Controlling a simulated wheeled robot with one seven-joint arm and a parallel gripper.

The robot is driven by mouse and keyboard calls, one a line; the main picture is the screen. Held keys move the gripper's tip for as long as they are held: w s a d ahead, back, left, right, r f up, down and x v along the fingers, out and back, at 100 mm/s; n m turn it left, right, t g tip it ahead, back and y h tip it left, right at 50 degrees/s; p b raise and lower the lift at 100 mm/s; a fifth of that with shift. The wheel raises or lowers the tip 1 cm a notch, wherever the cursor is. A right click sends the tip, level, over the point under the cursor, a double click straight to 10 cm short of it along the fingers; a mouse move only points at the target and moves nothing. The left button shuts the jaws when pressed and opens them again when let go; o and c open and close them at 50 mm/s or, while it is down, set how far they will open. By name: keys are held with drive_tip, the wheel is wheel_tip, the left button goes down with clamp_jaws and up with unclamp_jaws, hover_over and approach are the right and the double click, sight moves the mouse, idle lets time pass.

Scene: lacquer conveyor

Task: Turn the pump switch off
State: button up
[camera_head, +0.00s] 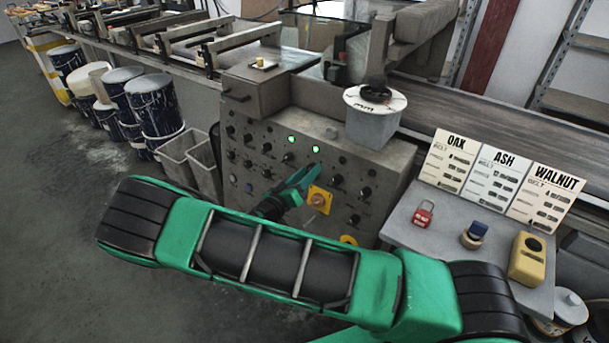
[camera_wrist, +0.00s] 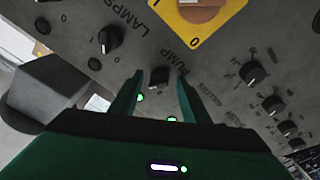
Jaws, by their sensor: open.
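A small black knob (camera_wrist: 159,78) sits beside the printed word PUMP on the grey panel. In the wrist view it shows between the two green fingertips of my gripper (camera_wrist: 160,85). The gripper is open, one finger on each side of the knob, with gaps visible; the remaining distance to the panel is hard to tell. Which way the knob points is unclear. In the head view my gripper (camera_head: 308,182) is at the panel, and its fingers hide the knob. A yellow plate with a rotary switch (camera_wrist: 205,8), marked 0 and 1, is just above the knob in the wrist view.
The control panel (camera_head: 260,172) carries several other black knobs, close around my gripper, and two lit green lamps (camera_head: 303,144). A grey bucket (camera_head: 372,125) stands on its top. A side table (camera_head: 400,235) at the right holds a red padlock (camera_head: 423,213) and a yellow box (camera_head: 527,260).

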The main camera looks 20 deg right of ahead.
drive_tip(key=shift+c, duration=0.5)
drive_tip(key=c, duration=0.9)
drive_tip(key=shift+a, duration=0.25)
drive_tip(key=shift+d, duration=0.15)
drive_tip(key=shift+n, duration=0.5)
drive_tip(key=n+y, duration=0.1)
drive_tip(key=n, duration=0.3)
drive_tip(key=n+y, duration=0.1)
drive_tip(key=n, duration=0.7)
drive_tip(key=shift+s+d+r+t+y, duration=0.1)
drive_tip(key=shift+s+d+t+y, duration=0.1)
drive_tip(key=shift+d+t+y, duration=0.15)
drive_tip(key=shift+a+n, duration=0.1)
drive_tip(key=shift+n, duration=0.2)
